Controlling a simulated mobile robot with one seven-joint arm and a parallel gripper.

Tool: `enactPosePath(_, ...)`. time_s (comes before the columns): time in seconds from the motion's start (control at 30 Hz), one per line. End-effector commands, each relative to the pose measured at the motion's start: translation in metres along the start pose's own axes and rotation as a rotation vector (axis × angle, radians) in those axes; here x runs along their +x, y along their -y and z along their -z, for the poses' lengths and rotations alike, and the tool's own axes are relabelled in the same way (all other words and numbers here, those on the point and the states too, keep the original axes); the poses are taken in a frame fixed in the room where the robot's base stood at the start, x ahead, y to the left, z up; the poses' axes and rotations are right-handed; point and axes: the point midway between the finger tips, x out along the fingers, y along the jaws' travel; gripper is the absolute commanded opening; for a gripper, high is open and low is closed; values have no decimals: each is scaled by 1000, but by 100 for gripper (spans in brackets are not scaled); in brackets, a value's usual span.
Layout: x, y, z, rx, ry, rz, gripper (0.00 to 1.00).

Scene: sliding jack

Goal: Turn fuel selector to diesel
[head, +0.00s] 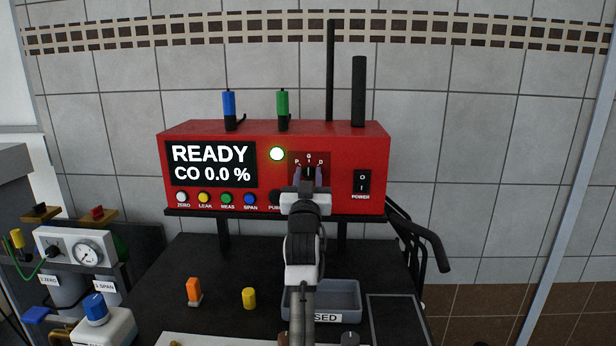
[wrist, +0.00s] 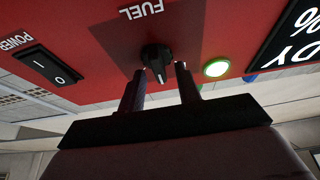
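The fuel selector is a small black knob (wrist: 157,58) on the red analyser's front panel. In the wrist view, which shows the panel upside down, its white pointer mark points down, towards the panel's top. In the head view the letters P, G and D (head: 309,159) stand in an arc above the knob, G at the top and D on the right. The pointer looks lined up with G. My gripper (head: 308,177) is in front of the selector. In the wrist view its two fingers (wrist: 162,72) are apart on either side of the knob, with no clear grip on it.
The red analyser (head: 350,140) shows READY and a lit green lamp (head: 277,154). A power switch (head: 363,182) is right of the selector, coloured buttons (head: 227,198) to the left. Below, the black worktop holds an orange piece (head: 194,291), a yellow piece (head: 249,298) and a grey tray (head: 346,287).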

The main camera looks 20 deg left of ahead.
Motion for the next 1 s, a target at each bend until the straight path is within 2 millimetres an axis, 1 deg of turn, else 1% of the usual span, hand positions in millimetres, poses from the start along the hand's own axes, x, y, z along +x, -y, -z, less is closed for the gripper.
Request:
enactPosePath(0.07,0,0,0,0,0,0,34)
enactPosePath(0.3,0,0,0,0,0,0,2)
enactPosePath(0.33,0,0,0,0,0,0,0)
enactPosePath(0.67,-1,1,-1,23,-1,-9,0)
enactPosePath(0.87,-2,1,-3,109,-1,-43,0)
enactPosePath(1.0,-3,2,-4,208,-3,-83,0)
